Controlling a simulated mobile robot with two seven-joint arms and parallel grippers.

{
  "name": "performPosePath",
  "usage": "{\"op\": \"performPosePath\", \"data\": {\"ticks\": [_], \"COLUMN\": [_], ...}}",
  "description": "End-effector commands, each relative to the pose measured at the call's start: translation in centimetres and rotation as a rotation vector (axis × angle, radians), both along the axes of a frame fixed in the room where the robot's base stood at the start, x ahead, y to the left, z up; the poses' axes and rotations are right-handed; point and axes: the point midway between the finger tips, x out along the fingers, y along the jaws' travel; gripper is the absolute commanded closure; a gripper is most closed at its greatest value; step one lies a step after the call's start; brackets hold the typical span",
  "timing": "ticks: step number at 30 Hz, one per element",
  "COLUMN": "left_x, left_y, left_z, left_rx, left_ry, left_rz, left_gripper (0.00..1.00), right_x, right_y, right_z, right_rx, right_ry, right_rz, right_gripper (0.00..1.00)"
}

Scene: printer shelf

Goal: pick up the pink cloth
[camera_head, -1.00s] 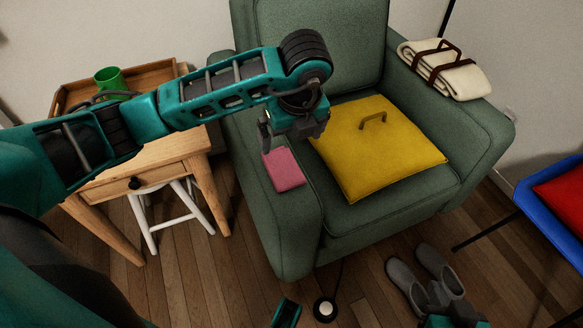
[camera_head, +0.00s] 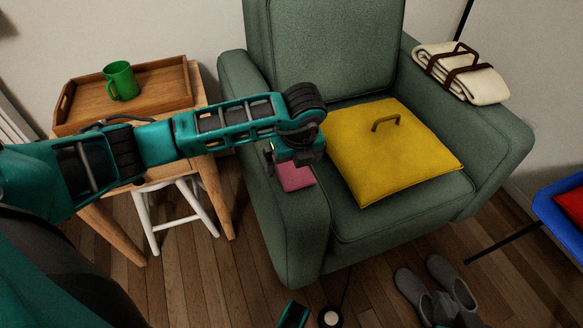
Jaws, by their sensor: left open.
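The pink cloth (camera_head: 296,179) is a small flat folded square. It lies on the left armrest of the green armchair (camera_head: 290,245), near the seat. My left gripper (camera_head: 292,163) is open and empty right over the cloth's far end and hides that part of it. I cannot tell whether its fingers touch the cloth.
A yellow cushion (camera_head: 395,165) with a handle lies on the seat. A strapped cream blanket (camera_head: 465,80) lies on the right armrest. A wooden table (camera_head: 215,190) at the left bears a tray (camera_head: 165,85) with a green mug (camera_head: 121,80). Grey slippers (camera_head: 415,290) are on the floor.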

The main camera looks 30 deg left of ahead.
Motion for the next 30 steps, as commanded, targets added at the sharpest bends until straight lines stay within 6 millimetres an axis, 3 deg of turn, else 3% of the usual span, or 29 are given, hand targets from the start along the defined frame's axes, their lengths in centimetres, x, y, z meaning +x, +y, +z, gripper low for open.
{"op": "performPosePath", "data": {"ticks": [7, 23, 30], "left_x": [0.07, 0.07, 0.08], "left_y": [0.0, -0.01, 0.0], "left_z": [-0.18, -0.15, -0.09], "left_rx": [0.0, -0.001, -0.001], "left_ry": [-0.001, -0.001, -0.001], "left_rz": [-0.001, -0.001, -0.001], "left_gripper": [0.01, 0.52, 0.54], "right_x": [0.26, 0.22, 0.23], "right_y": [0.16, 0.12, 0.06], "right_z": [0.49, 0.3, 0.3], "right_rx": [0.003, 0.002, 0.001], "right_ry": [-0.011, -0.008, -0.008], "right_rz": [0.003, 0.002, 0.003], "right_gripper": [1.0, 1.0, 1.0]}}
